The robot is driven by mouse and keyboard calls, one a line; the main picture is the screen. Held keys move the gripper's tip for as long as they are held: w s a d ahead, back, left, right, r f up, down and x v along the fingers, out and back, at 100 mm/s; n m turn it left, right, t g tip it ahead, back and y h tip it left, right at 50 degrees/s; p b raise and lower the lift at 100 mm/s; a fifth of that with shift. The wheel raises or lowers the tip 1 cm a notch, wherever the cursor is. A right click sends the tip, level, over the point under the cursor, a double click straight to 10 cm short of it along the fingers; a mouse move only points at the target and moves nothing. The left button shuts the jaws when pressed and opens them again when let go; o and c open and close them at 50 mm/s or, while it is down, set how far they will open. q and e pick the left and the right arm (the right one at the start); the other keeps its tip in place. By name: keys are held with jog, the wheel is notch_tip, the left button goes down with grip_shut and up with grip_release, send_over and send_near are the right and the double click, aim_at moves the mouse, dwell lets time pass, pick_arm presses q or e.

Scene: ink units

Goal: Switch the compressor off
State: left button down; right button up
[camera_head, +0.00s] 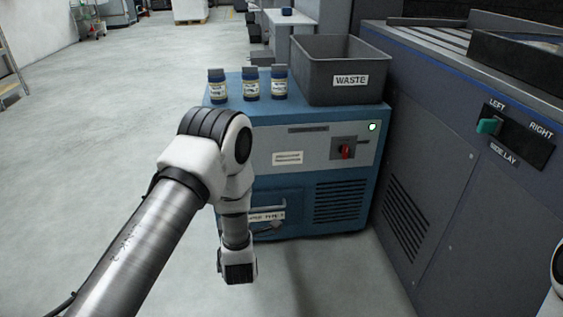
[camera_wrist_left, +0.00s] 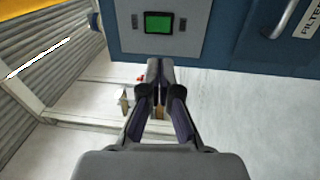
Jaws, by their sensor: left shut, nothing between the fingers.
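The compressor is a blue cabinet (camera_head: 345,222) with a grey front panel in the head view. A red switch handle (camera_head: 346,151) sits upright on a dark plate on that panel. A small light (camera_head: 372,127) glows pale at the panel's upper right. My left arm reaches in front of the cabinet's left part, its wrist low and left of the switch; its fingers cannot be made out there. In the left wrist view my left gripper (camera_wrist_left: 160,68) is shut and empty, below a green screen (camera_wrist_left: 159,22) on a blue cabinet front. The right gripper is out of view.
A large grey machine (camera_head: 440,170) with a green lever (camera_head: 487,126) stands close on the right. A door handle (camera_wrist_left: 284,18) shows in the wrist view.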

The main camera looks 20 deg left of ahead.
pick_arm(q)
jog(key=shift+w+r, duration=0.3)
jog(key=shift+r, duration=0.3)
jog(key=shift+a, duration=0.1)
jog(key=b+x, duration=0.6)
jog(key=x, duration=0.8)
jog(key=shift+r+b, duration=0.15)
jog(key=shift+b, duration=0.15)
